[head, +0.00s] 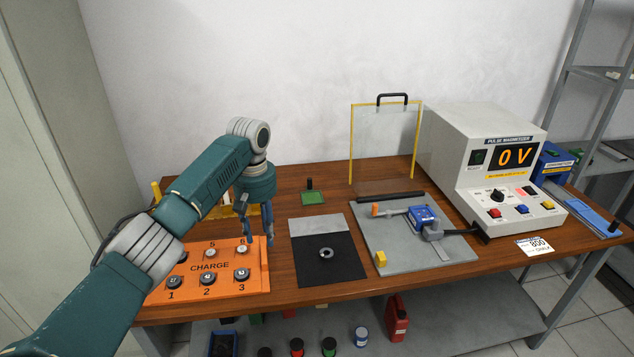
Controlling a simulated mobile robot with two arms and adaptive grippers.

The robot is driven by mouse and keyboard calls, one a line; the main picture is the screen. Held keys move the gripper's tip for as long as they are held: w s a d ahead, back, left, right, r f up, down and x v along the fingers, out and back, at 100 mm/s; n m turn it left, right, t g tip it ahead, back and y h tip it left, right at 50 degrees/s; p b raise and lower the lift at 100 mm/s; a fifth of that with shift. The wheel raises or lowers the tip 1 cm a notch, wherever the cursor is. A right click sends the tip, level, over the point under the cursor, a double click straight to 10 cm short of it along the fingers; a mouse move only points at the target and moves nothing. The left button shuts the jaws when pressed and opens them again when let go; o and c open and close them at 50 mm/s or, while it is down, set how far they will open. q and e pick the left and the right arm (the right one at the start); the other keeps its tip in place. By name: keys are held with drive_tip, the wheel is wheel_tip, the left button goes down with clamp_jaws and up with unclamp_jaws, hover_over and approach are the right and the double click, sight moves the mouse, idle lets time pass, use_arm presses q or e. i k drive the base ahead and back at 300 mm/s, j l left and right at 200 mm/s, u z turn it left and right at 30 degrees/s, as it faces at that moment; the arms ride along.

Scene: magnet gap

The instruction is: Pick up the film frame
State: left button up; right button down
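The film frame appears to be the small green panel (312,198) with a dark rim and an upright black knob. It lies on the wooden table toward the back, left of the clear yellow-edged screen. My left gripper (258,240) points down over the right edge of the orange CHARGE board, to the left and in front of the green panel. Its fingers look apart with nothing between them. My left arm hides part of the board and the table behind it. My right gripper is not in view.
The orange CHARGE board (225,286) holds several numbered discs. A black mat (325,272) with a grey ring stands right of it. A grey plate (400,257) carries a blue clamp.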

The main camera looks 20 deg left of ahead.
sight(310, 196)
drive_tip(key=i, duration=1.4)
